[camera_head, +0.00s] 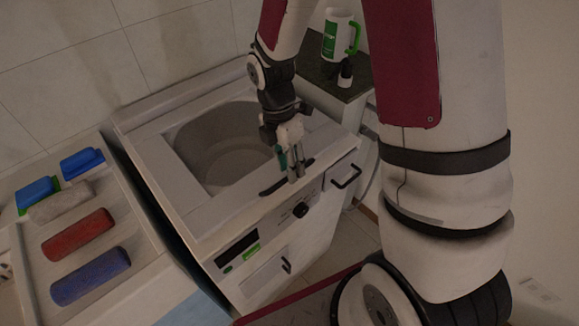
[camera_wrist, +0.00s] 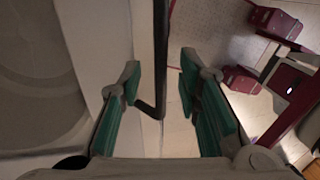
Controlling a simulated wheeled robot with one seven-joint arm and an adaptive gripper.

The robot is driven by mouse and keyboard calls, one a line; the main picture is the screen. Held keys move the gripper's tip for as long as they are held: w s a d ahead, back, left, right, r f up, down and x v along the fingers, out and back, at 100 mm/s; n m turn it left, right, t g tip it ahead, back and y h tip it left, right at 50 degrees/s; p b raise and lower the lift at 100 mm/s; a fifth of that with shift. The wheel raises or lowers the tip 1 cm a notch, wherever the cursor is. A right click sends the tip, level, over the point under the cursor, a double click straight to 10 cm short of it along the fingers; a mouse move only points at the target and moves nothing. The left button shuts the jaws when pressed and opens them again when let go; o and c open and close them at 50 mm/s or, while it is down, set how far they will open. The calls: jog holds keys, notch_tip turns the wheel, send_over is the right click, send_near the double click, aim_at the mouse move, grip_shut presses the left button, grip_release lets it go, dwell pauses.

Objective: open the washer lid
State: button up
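The white washer (camera_head: 205,215) stands in the middle of the head view, with a round grey tub area (camera_head: 215,140) in its top. The lid (camera_head: 235,203) appears to lie flat over the top. A dark bar handle (camera_head: 271,188) runs along its front edge. My gripper (camera_head: 293,170) points down at this handle. In the wrist view my gripper (camera_wrist: 160,78) is open, with green-padded fingers apart. The dark handle (camera_wrist: 159,70) runs between the fingers there, with gaps on both sides. The gripper hides part of the handle in the head view.
A counter at the left holds a red roll (camera_head: 78,235), a blue roll (camera_head: 90,276) and blue sponges (camera_head: 82,162). A green-and-white jug (camera_head: 338,36) and a small dark bottle (camera_head: 345,74) stand behind right. A tiled wall is behind the washer.

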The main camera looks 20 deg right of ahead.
jog(key=shift+s+f, duration=0.15)
jog(key=shift+f, duration=0.3)
grip_shut()
jog(key=shift+r, duration=0.1)
